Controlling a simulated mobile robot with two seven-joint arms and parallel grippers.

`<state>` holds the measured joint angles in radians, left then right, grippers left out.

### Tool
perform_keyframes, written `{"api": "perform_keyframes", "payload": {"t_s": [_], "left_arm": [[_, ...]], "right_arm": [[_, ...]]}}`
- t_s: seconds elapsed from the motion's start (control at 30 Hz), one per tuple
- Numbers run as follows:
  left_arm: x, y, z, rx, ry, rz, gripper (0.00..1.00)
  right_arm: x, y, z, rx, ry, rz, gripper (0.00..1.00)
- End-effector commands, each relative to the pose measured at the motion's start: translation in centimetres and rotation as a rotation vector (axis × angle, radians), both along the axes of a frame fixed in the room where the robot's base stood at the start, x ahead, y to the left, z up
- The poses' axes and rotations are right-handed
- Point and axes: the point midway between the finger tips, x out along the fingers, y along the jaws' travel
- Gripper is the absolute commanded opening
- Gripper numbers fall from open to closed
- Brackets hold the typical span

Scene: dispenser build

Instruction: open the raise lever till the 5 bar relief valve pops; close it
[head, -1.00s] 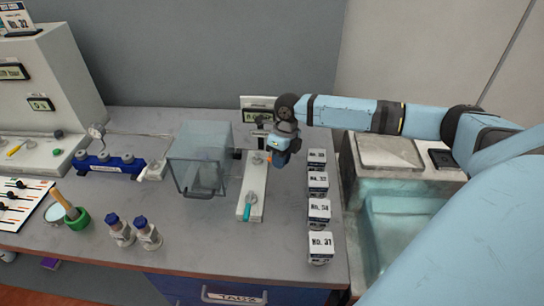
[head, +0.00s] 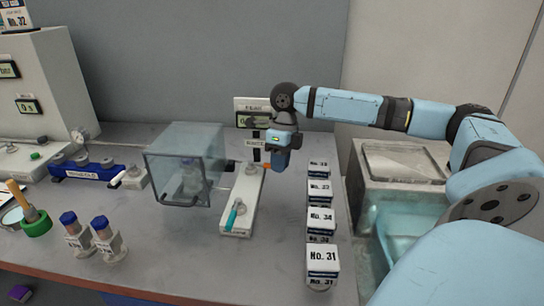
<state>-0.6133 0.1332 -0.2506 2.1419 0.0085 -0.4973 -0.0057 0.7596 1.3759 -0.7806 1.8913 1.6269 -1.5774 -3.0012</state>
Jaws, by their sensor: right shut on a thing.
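A white valve plate (head: 240,210) stands on the bench right of the clear box. A teal lever (head: 233,217) is at its near end, and a small orange lever (head: 264,166) shows at its far end. My right gripper (head: 277,165) points down at that far end and is shut on the orange lever, whose grip it mostly hides. A small labelled sign (head: 256,142) stands behind the plate; its text is too small to read surely. A display (head: 252,118) behind it is partly covered by my wrist. I cannot pick out the relief valve. My left gripper is out of view.
The clear box (head: 184,165) stands close left of the plate. Several numbered boxes (head: 322,262) line the right bench edge, beside a sink (head: 400,215). Two blue-capped bottles (head: 105,240) and a blue manifold (head: 90,170) are left. Bench front middle is clear.

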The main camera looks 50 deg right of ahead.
Motion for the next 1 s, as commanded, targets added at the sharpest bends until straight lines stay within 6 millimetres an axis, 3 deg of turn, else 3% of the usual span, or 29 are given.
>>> {"api": "perform_keyframes", "payload": {"t_s": [0.63, 0.67, 0.77, 1.0], "left_arm": [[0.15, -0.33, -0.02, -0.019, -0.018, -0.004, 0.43], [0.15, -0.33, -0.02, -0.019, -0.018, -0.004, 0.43], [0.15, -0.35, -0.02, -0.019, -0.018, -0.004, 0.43], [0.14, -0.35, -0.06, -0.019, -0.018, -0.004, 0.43]], "right_arm": [[-0.34, -0.61, 0.24, 0.001, -0.005, 0.001, 0.00], [-0.34, -0.61, 0.24, 0.001, -0.005, 0.001, 0.17], [-0.35, -0.61, 0.20, 0.000, -0.004, 0.001, 0.41], [-0.41, -0.58, 0.10, 0.000, -0.001, 0.002, 0.41]]}}
